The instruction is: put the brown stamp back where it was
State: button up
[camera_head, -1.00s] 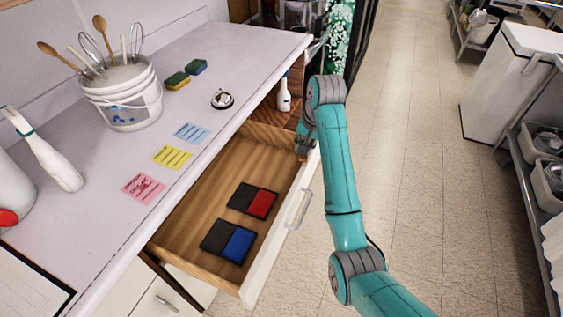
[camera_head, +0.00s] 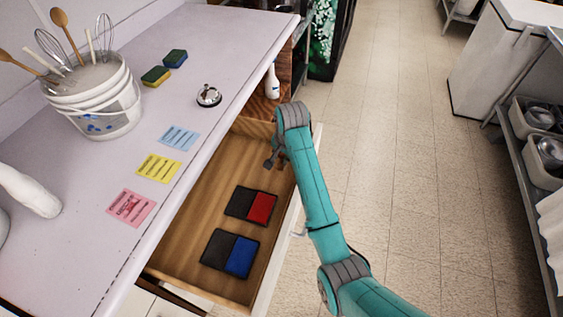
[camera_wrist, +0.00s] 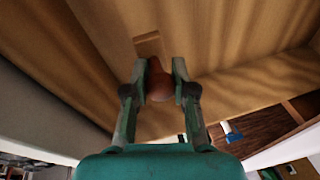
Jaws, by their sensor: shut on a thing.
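My gripper (camera_wrist: 160,78) is shut on the brown stamp (camera_wrist: 159,86), with its rounded handle between the two fingers. A lighter tan block shows just beyond the handle; I cannot tell if it is the stamp's base or whether it touches the wood. In the head view my gripper (camera_head: 271,160) is inside the open wooden drawer (camera_head: 190,235), near its far end. The stamp cannot be made out there. A red ink pad (camera_head: 262,208) and a blue ink pad (camera_head: 240,257) lie open in the drawer, nearer than my gripper.
The counter (camera_head: 200,50) holds a pink note (camera_head: 131,208), a yellow note (camera_head: 158,168), a blue note (camera_head: 179,138), a bell (camera_head: 208,96), sponges (camera_head: 156,76) and a utensil bucket (camera_head: 100,105). A white spray bottle (camera_head: 271,82) stands past the drawer. Floor is clear at right.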

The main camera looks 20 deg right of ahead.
aim_at(282, 160)
jog(key=shift+f, duration=1.7)
jog(key=o, duration=0.9)
jog(key=shift+f, duration=0.1)
jog(key=v, duration=1.2)
jog(key=shift+s+a, duration=0.1)
jog(key=shift+s, duration=0.05)
